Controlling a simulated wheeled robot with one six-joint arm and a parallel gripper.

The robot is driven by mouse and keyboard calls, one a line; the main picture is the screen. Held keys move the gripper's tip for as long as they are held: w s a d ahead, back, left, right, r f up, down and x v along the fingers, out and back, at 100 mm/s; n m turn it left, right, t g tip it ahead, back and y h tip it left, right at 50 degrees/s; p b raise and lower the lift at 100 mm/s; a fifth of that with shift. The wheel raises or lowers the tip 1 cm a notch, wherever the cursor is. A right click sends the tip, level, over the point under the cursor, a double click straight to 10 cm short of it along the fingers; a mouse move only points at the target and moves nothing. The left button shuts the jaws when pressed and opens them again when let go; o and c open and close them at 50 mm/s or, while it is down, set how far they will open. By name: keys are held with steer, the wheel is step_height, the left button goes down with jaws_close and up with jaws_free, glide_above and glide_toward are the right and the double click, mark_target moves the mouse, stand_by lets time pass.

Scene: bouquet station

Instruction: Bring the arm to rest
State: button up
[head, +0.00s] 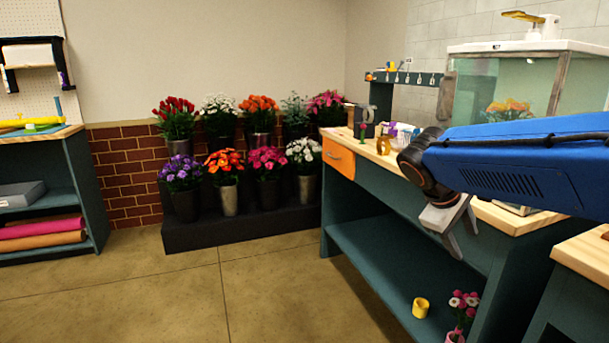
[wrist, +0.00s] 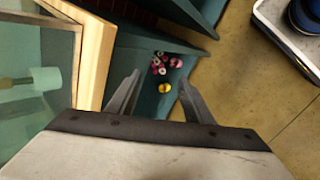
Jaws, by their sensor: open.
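My blue arm (head: 520,160) reaches in from the right in the head view, in front of the workbench (head: 350,210). My gripper (head: 453,222) hangs at its end, pointing down beside the bench's front edge. In the wrist view my gripper (wrist: 157,100) has its two fingers spread apart with nothing between them. Beyond the fingers, far below, lie a yellow cup-like object (wrist: 165,88) and a bunch of pink flowers (wrist: 160,66).
The yellow object (head: 420,307) and pink flowers (head: 463,303) are on the bench's lower shelf. A glass tank (head: 500,85) stands on the worktop. Potted bouquets fill a dark stepped stand (head: 240,228) at the back. The floor (head: 250,290) in the middle is clear.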

steer(key=s+a+f+m+y, duration=0.2)
steer(key=s+f, duration=0.1)
steer(key=s, duration=0.3)
steer(key=s+a+f+m+t+y, duration=0.1)
steer(key=s+a+f+m+y, duration=0.1)
steer(key=s+f, duration=0.2)
steer(key=s+a+f+m+t+y, duration=0.1)
steer(key=s+f, duration=0.3)
steer(key=s, duration=0.6)
steer(key=shift+a+f+m+y, duration=0.15)
steer(key=shift+a+m+y, duration=0.65)
steer(key=shift+a+y, duration=0.1)
steer(key=shift+s, duration=0.1)
